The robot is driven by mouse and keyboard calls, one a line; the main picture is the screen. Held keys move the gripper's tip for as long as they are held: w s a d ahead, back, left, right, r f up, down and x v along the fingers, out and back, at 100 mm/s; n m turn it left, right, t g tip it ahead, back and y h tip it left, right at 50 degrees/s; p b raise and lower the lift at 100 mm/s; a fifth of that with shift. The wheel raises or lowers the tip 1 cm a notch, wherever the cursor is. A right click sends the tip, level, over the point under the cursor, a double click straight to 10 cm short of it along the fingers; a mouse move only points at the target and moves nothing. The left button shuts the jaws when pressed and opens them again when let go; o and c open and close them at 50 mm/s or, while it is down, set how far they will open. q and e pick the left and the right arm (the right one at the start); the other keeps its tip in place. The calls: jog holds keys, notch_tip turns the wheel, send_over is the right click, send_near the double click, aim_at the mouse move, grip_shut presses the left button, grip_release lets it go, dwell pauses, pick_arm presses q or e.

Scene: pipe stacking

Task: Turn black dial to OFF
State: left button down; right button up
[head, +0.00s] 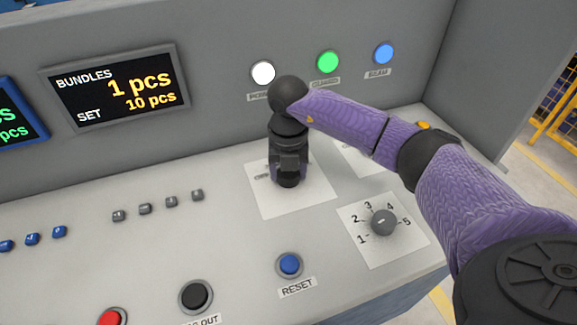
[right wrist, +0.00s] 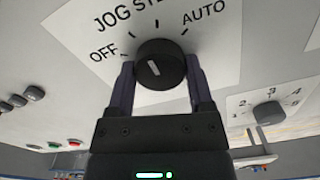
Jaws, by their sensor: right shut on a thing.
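The black dial (right wrist: 160,64) sits on a white plate (right wrist: 215,60) marked OFF, JOG, a partly cut-off word and AUTO. It has a short white mark on its face, slanted; I cannot tell which label it points to. My right gripper (right wrist: 160,80) has one finger on each side of the dial and is shut on it. In the head view my right gripper (head: 288,178) points down at the plate (head: 305,197) and hides most of the dial and its labels. My left gripper is not in view.
A grey dial numbered 1 to 5 (head: 383,222) stands right of the gripper. A blue RESET button (head: 289,264) and a black button (head: 196,296) lie in front. White (head: 263,72), green (head: 328,62) and blue (head: 383,54) lamps are on the upright panel behind.

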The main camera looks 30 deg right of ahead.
jog(key=n, duration=0.3)
jog(key=shift+n+p, duration=0.3)
jog(key=shift+n, duration=0.1)
jog(key=n, duration=0.3)
jog(key=shift+n, duration=0.3)
jog(key=n, duration=0.3)
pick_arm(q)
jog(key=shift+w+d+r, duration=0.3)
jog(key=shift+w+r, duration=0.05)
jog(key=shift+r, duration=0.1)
pick_arm(e)
jog(key=shift+n, duration=0.8)
